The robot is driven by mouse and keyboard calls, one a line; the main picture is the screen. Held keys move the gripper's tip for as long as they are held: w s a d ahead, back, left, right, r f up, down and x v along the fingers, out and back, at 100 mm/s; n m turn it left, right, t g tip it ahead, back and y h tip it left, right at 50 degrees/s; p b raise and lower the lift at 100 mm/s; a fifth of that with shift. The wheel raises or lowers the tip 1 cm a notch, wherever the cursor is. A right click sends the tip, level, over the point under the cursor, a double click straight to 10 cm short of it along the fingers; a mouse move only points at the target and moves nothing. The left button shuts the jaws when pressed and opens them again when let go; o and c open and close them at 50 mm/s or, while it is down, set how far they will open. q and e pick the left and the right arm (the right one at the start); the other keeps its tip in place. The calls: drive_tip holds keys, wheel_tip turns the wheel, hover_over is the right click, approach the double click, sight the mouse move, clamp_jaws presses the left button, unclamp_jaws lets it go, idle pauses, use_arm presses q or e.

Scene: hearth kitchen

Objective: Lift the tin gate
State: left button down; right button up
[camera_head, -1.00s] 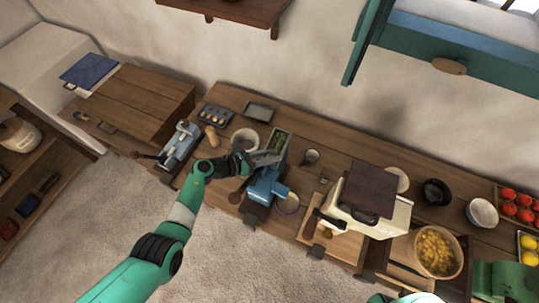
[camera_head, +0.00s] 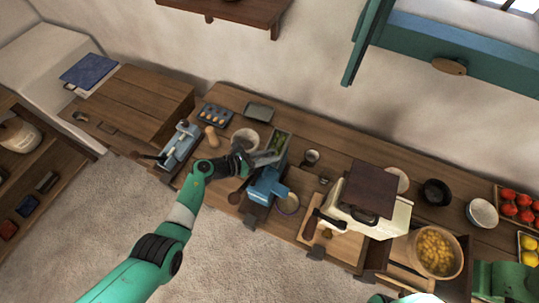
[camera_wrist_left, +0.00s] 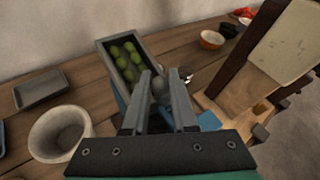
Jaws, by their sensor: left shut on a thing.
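A blue machine (camera_head: 268,184) stands near the front edge of the counter. A narrow grey trough with green fruit (camera_head: 280,142) is joined to or right behind it; the trough (camera_wrist_left: 104,52) also shows in the wrist view. My left gripper (camera_head: 262,158) reaches in from the left to the trough's near end. In the wrist view, the left gripper's fingers (camera_wrist_left: 162,82) are shut on a small rounded grey piece (camera_wrist_left: 159,91), seemingly the tin gate's grip. The gate's plate is mostly hidden by the fingers. My right gripper is out of view.
A pale bowl (camera_head: 246,138) stands close to the left of my gripper. A cream box-shaped device with a dark lid (camera_head: 368,190) stands to the right. A grey tray (camera_head: 259,112) lies behind. A small cup (camera_head: 311,157) stands right of the trough.

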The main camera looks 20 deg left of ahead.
use_arm(q)
drive_tip(key=shift+r, duration=0.1)
idle(0.4)
wheel_tip(320, 180, up, 2)
drive_tip(key=shift+r+p, duration=0.2)
drive_tip(key=shift+p, duration=0.95)
drive_tip(key=shift+f, duration=0.15)
drive_tip(key=c, duration=0.7)
unclamp_jaws()
drive_tip(key=shift+s+a, duration=0.1)
drive_tip(key=shift+a, duration=0.05)
drive_tip(key=p+v, duration=0.3)
drive_tip(key=v, duration=0.8)
drive_tip(key=shift+s, duration=0.15)
